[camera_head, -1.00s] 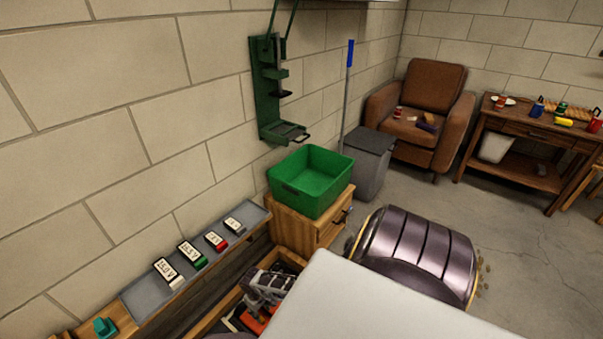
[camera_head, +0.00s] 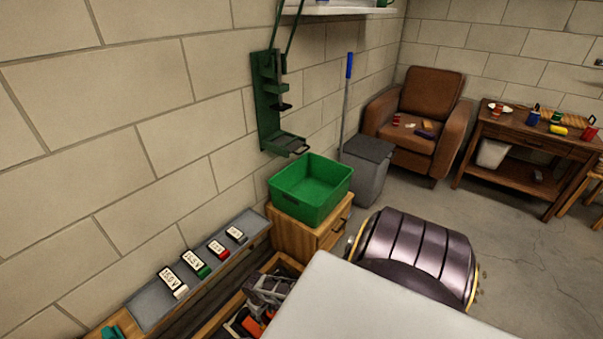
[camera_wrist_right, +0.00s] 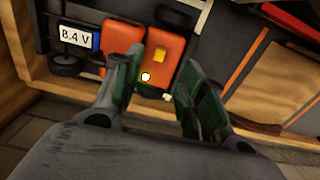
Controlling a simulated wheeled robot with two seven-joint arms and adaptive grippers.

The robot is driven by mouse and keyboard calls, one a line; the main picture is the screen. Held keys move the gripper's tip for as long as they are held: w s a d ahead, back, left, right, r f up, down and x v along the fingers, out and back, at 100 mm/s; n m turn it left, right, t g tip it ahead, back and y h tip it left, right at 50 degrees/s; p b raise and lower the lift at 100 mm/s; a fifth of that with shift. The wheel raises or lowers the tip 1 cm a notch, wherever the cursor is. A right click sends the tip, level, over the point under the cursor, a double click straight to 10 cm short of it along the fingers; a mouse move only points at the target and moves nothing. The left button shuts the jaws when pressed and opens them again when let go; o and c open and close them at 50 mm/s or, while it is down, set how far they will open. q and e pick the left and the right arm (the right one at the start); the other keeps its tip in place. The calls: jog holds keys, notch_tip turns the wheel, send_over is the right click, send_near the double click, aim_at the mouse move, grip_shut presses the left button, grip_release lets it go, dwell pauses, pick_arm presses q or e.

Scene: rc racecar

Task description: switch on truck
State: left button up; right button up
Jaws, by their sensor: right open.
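The truck (camera_wrist_right: 166,60) shows in the right wrist view as orange body parts on a dark chassis. A yellow piece and a small white round spot sit on its orange part. A battery labelled 8.4 V (camera_wrist_right: 76,37) with a blue end lies at its left. My right gripper (camera_wrist_right: 160,66) is open and empty, its green-padded fingers over the orange part; I cannot tell whether they touch it. In the head view my right gripper (camera_head: 268,288) is down in the wooden box, beside an orange patch, and hides much of the truck. My left gripper is not in view.
The wooden box's rim (camera_wrist_right: 265,138) runs close around the gripper. A grey shelf (camera_head: 150,304) with several labelled batteries runs along the wall at left. A green bin (camera_head: 312,188) stands on a wooden cabinet behind the box. An armchair (camera_head: 428,112) and a table (camera_head: 520,140) are farther back.

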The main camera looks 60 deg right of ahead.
jog(key=s+a+r+n+p, duration=0.1)
jog(key=s+a+r+p, duration=0.1)
jog(key=s+p, duration=0.8)
jog(key=s+a+r+n+p, duration=0.1)
jog(key=s+a+r+p, duration=0.2)
jog(key=s+p, duration=0.7)
jog(key=shift+s+r+t, duration=0.3)
jog(key=shift+s+r, duration=0.15)
jog(key=shift+r, duration=0.15)
dwell(1.7)
dwell(0.7)
